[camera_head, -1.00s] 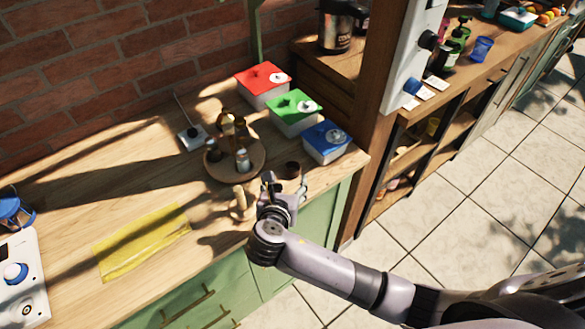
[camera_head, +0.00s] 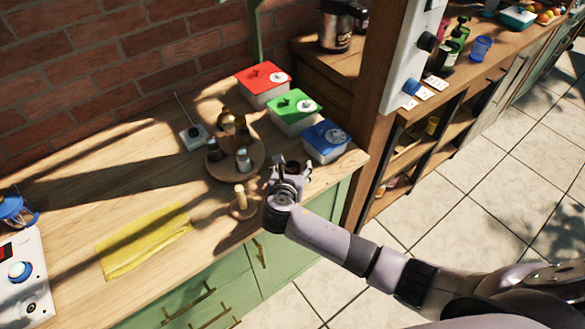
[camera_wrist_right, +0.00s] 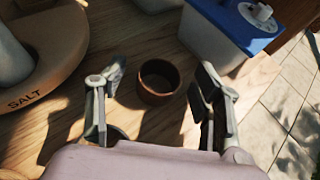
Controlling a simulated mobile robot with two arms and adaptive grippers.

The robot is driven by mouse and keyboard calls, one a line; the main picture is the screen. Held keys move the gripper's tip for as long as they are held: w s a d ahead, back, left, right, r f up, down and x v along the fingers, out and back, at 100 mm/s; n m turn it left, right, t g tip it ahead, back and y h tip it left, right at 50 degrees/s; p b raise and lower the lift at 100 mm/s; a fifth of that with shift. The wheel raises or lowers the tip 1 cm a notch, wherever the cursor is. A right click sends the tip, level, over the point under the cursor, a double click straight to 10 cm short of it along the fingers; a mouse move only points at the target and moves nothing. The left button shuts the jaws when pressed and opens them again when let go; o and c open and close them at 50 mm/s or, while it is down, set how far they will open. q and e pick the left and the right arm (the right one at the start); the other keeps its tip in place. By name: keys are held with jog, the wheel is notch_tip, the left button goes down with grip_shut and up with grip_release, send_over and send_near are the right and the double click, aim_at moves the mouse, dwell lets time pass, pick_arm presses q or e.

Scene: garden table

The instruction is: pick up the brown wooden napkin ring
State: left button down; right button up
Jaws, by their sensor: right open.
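The brown napkin ring (camera_wrist_right: 158,82) stands on the wooden counter in the right wrist view. It is a dark, round, open-topped ring. My right gripper (camera_wrist_right: 162,88) is open, with one finger to the left and one to the right of the ring. Neither finger visibly touches it. In the head view my right gripper (camera_head: 288,170) is above the counter near its front edge and largely covers the ring. My left gripper is not in view.
A round wooden tray (camera_head: 215,172) with shakers and bottles stands left of the gripper. A wooden peg stand (camera_head: 241,203) is close on its left. A blue-lidded box (camera_head: 326,142) is behind right. A yellow cloth (camera_head: 145,243) lies farther left.

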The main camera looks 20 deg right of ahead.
jog(key=shift+c, duration=0.5)
jog(key=c, duration=0.7)
jog(key=shift+r, duration=0.1)
jog(key=shift+c, duration=0.2)
